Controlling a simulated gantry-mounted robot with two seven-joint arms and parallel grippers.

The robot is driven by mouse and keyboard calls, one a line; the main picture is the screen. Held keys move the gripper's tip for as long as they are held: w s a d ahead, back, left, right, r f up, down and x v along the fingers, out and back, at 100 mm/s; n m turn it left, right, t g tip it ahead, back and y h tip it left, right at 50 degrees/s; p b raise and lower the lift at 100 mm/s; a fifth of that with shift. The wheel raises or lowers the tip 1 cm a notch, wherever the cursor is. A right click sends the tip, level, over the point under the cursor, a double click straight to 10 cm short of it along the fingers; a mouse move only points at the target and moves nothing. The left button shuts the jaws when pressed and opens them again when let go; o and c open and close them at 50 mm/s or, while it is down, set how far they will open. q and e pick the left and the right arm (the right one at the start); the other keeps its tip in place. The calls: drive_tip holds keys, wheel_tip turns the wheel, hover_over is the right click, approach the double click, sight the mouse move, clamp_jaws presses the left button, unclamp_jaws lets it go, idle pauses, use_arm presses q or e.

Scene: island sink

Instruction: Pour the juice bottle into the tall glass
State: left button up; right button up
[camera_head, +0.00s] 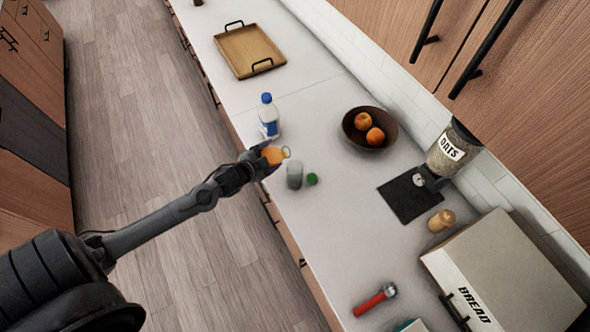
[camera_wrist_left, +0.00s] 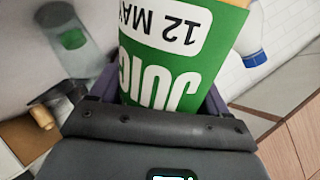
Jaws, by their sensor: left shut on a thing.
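The juice bottle (camera_head: 272,155) shows orange beside my left gripper (camera_head: 260,160). Its green label, reading "JUIC" and "12 MAY" upside down, fills the middle of the left wrist view (camera_wrist_left: 165,65). My left gripper is shut on it above the near side of the counter. The bottle looks tilted, with a ring-like mouth towards the right. The tall glass (camera_head: 294,174) stands on the counter just beyond and below the bottle, and is also at the upper left of the left wrist view (camera_wrist_left: 92,62). I see no juice stream. My right gripper is not in view.
A blue-capped bottle (camera_head: 269,118) stands close behind the gripper.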

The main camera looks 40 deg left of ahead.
use_arm(q)
wheel_tip(320, 180, down, 3)
drive_tip(key=shift+a+b, duration=0.15)
drive_tip(key=shift+b, duration=0.4)
drive_tip(key=shift+s+r+m+y+p, duration=0.1)
drive_tip(key=shift+r+m+y+p, duration=0.25)
drive_tip(key=shift+r+p, duration=0.45)
drive_tip(key=shift+a+r+m+g+y, duration=0.25)
drive_tip(key=shift+a+m+g, duration=0.05)
drive_tip(key=shift+m+g, duration=0.1)
drive_tip(key=shift+s+a+g+b, duration=0.15)
drive_tip(key=shift+g+b, duration=0.15)
drive_tip(key=shift+b, duration=0.3)
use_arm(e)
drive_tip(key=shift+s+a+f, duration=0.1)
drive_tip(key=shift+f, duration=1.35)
use_arm(q)
drive_tip(key=shift+m+y, duration=0.3)
drive_tip(key=shift+m, duration=0.05)
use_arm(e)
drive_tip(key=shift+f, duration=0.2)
use_arm(q)
drive_tip(key=shift+b, duration=0.4)
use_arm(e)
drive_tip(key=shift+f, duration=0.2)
use_arm(q)
drive_tip(key=shift+s+a+r, duration=0.1)
drive_tip(key=shift+r, duration=0.1)
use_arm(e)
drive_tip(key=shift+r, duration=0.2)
